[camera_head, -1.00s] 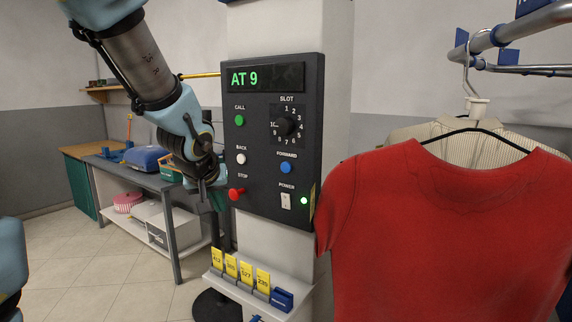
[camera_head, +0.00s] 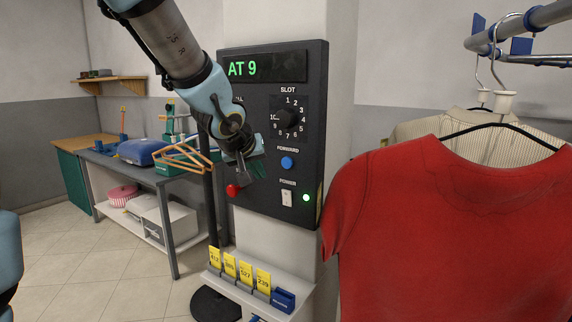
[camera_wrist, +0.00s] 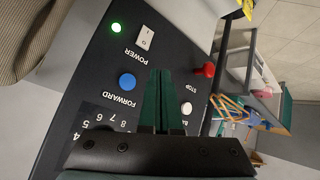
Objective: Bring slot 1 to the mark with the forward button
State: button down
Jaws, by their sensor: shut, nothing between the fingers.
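The black control panel (camera_head: 317,120) has a display (camera_head: 266,66) reading "AT 9" in green. Its blue forward button (camera_head: 287,162) is uncovered below the slot dial (camera_head: 287,118); the dial's setting is too small to tell surely. The forward button also shows in the wrist view (camera_wrist: 127,82). My gripper (camera_head: 257,170) is shut and empty, in front of the panel, left of and a little below the forward button. In the wrist view its green fingertips (camera_wrist: 160,72) appear between the forward button and the red stop button (camera_wrist: 205,69). In the head view my arm hides the back button.
The red stop button (camera_head: 233,190) is close by my gripper, and the power switch (camera_head: 287,198) has a lit green lamp. A red shirt (camera_head: 440,240) hangs right of the panel. Yellow tickets (camera_head: 246,272) stand on a ledge below. A bench (camera_head: 165,180) stands behind left.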

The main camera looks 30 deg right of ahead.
aim_at(284, 167)
jog(key=shift+w+d, duration=0.65)
jog(key=shift+d, duration=0.5)
jog(key=shift+w+d, duration=0.65)
jog(key=shift+d, duration=0.5)
jog(key=shift+w+d, duration=0.65)
jog(key=shift+d, duration=0.5)
jog(key=shift+w+d, duration=0.2)
jog(key=shift+d, duration=0.15)
jog(key=shift+w+d, duration=0.2)
jog(key=shift+d, duration=0.2)
jog(key=shift+a, duration=0.15)
jog(key=shift+s+a, duration=0.45)
jog(key=shift+a, duration=0.15)
jog(key=shift+a, duration=0.1)
jog(key=shift+s+a, duration=0.4)
jog(key=shift+a, duration=0.3)
jog(key=shift+s+a, duration=0.4)
jog(key=shift+a, duration=0.3)
jog(key=shift+s+a, duration=0.4)
jog(key=shift+a, duration=0.3)
